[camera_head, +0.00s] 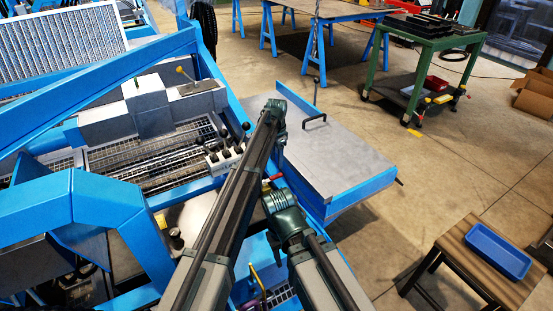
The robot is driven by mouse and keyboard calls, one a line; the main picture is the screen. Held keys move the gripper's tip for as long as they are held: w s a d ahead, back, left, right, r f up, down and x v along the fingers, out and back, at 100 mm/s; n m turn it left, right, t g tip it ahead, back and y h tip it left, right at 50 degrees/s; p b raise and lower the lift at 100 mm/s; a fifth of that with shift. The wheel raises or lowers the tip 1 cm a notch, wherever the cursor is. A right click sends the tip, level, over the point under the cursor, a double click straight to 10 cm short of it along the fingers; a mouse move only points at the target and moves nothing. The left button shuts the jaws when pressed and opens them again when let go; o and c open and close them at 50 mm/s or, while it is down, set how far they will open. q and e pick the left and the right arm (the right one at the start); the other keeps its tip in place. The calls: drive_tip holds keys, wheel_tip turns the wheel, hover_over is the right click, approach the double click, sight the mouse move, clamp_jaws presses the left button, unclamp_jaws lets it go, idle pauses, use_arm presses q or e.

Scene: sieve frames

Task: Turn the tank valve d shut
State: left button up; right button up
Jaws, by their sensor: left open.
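Several small handles show on the blue machine, and I cannot read which one is tank valve d. A red handle (273,178) sits just right of my left arm, partly covered by it. A yellow upright handle (258,281) is low in the picture, between my arms. My left gripper (275,158) is at the far end of the left arm, close above the red handle. It is open, with its fingers mostly hidden. My right arm comes up from below, and its gripper does not show.
Black-knobbed levers (226,143) stand left of my left arm. A flat grey table top (322,158) with a black handle lies to the right. Blue frame beams (85,210) fill the left. A stool with a blue tray (499,250) stands at the lower right; the floor between is clear.

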wheel_tip(320, 180, up, 6)
drive_tip(key=p, duration=0.5)
drive_tip(key=shift+r, duration=0.15)
